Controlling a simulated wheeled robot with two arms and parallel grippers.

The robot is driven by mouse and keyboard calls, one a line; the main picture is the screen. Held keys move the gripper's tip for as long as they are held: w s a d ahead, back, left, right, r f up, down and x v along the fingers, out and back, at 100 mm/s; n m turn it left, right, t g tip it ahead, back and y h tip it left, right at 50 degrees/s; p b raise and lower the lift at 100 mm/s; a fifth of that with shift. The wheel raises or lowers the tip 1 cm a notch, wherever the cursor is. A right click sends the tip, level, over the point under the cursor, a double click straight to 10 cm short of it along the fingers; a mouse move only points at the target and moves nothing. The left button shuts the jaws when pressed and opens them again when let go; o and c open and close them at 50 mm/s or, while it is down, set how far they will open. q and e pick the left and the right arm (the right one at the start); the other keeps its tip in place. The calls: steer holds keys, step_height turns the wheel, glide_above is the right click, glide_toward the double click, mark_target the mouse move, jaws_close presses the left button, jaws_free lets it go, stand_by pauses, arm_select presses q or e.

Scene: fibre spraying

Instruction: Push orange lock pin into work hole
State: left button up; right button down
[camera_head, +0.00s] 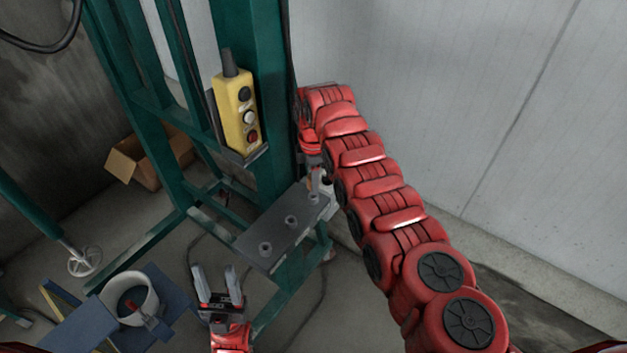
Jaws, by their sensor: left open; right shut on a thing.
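A grey metal plate (268,243) with several round raised holes sticks out from the green frame. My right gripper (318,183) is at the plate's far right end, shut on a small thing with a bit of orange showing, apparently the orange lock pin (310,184). The gripper and arm hide most of the pin, so I cannot tell how deep it sits in the hole. My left gripper (214,276) is open and empty, with its fingers pointing up, left of and below the plate.
A yellow button box (236,115) hangs on the green frame (265,60) above the plate. A white bucket (130,297) stands at lower left by blue panels. A cardboard box (145,170) lies behind. A pale wall (460,90) stands behind my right arm.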

steer(key=shift+f+b, duration=1.5)
steer(key=shift+f, duration=0.3)
steer(key=shift+c, duration=2)
jaws_free()
steer(key=shift+r, duration=0.1)
step_height(320, 180, up, 8)
steer(key=b, duration=0.2)
steer(key=shift+a+b, duration=0.1)
steer(key=shift+b, duration=0.2)
step_height(320, 180, up, 9)
steer(key=p, duration=0.8)
steer(key=shift+r, duration=0.2)
